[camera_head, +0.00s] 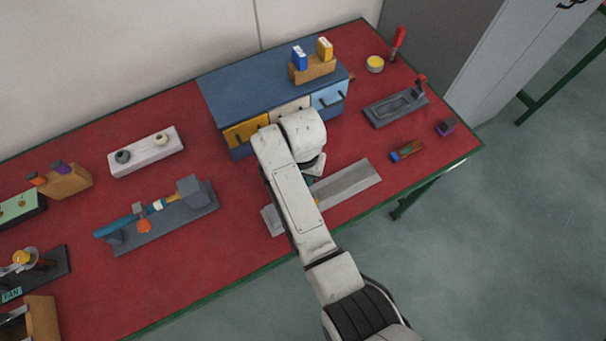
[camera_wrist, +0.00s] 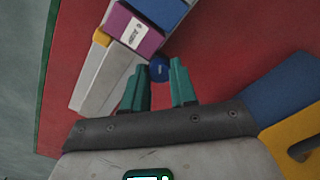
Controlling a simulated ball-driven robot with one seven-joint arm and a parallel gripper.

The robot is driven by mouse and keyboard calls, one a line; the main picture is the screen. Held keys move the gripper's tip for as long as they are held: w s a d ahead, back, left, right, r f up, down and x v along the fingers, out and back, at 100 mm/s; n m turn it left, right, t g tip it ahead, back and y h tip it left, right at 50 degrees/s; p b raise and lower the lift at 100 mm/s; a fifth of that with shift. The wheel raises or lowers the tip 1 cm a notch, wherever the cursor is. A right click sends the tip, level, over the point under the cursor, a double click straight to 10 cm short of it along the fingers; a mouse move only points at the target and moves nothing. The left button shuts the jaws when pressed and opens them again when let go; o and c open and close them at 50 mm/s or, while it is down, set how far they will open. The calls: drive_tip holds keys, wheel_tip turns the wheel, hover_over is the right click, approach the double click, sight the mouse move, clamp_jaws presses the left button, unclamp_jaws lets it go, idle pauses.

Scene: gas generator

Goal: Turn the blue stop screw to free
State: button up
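The blue stop screw (camera_wrist: 159,70) shows as a small round blue knob in the wrist view, beside a labelled purple block (camera_wrist: 135,33). The block sits on a pale grey rail (camera_wrist: 108,76), with a blue block (camera_wrist: 168,9) behind it. My gripper (camera_wrist: 159,65) is open, its two teal fingers on either side of the knob with a visible gap at each side. Whether the fingertips are level with the knob I cannot tell. In the head view the grey rail (camera_head: 350,185) lies at the table's front, and my arm hides the screw and the blocks.
A blue drawer cabinet (camera_head: 245,87) stands behind the rail; its yellow drawer (camera_wrist: 297,142) is close to my gripper. A grey tool fixture (camera_head: 170,220) lies to the left. Red table surface is clear beside the screw.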

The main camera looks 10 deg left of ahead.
clamp_jaws()
drive_tip(key=shift+n, duration=0.4)
drive_tip(key=n, duration=0.3)
drive_tip(key=shift+n, duration=2.7)
drive_tip(key=o, duration=0.5)
unclamp_jaws()
drive_tip(key=shift+o, duration=0.2)
